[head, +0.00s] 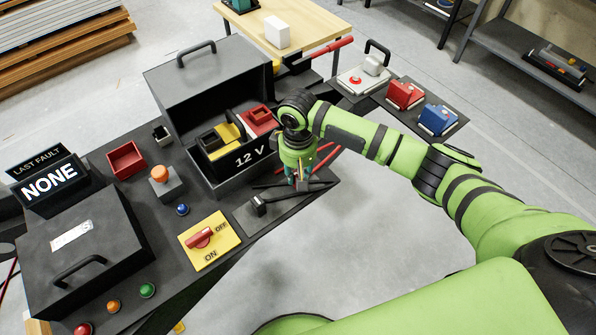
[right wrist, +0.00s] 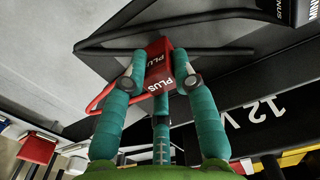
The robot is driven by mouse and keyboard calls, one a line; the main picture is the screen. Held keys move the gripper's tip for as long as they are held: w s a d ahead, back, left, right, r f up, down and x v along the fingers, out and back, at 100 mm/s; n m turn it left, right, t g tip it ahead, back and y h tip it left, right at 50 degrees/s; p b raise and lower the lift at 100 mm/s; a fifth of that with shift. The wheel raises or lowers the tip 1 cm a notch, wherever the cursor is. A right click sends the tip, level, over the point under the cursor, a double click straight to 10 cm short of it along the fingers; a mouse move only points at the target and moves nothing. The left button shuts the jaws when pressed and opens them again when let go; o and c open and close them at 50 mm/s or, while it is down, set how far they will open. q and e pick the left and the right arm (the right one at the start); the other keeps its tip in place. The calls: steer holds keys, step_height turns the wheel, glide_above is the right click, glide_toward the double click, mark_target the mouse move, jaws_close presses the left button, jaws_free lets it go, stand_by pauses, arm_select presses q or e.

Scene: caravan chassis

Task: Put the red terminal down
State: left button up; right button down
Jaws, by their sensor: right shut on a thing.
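The red terminal (right wrist: 156,58), a block marked PLUS, sits between the teal fingers of my right gripper (right wrist: 158,82) in the right wrist view. The gripper is shut on it. In the head view my right gripper (head: 303,182) points down over the dark plate at the bench's front edge, just right of the 12 V battery box (head: 238,175). There the fingers mostly hide the terminal. Its red cable (head: 326,160) shows beside the gripper. I cannot tell whether the terminal touches the plate. My left gripper is not in view.
A black MINUS terminal (right wrist: 288,10) lies close by on the plate. A yellow ON/OFF switch (head: 209,241), a blue button (head: 182,209) and an orange button (head: 160,174) are to the left. Red (head: 404,94) and blue (head: 437,119) blocks stand on a side shelf.

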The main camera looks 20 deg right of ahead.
steer(key=shift+f, duration=0.4)
steer(key=shift+f, duration=0.1)
steer(key=c, duration=1)
jaws_free()
step_height(320, 180, up, 12)
steer(key=b, duration=0.1)
